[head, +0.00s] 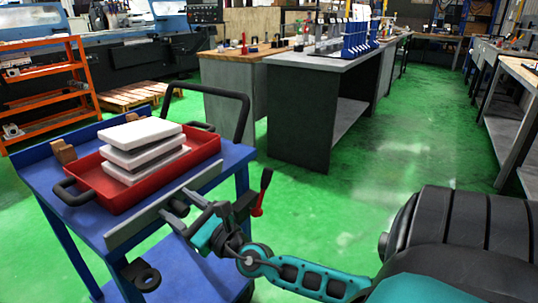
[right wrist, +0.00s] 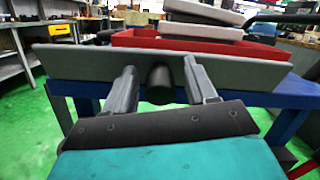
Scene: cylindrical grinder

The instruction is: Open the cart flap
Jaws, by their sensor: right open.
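The blue cart (head: 66,188) stands at the left in the head view. Its flap (head: 128,229) is a long grey panel along the cart's near side, and it also spans the right wrist view (right wrist: 85,63). A dark round knob (right wrist: 160,85) sticks out from the flap's face. My right gripper (head: 178,208) is at the flap; in the right wrist view (right wrist: 160,78) its open fingers stand on either side of the knob. I cannot tell whether they touch it. My left gripper is not in view.
A red tray (head: 107,203) with stacked whitish slabs (head: 140,134) sits on the cart top beside a small brown block (head: 63,152). A black cart handle (head: 208,90) rises behind. Grey workbenches (head: 320,110) stand beyond. Green floor (head: 330,215) is clear to the right.

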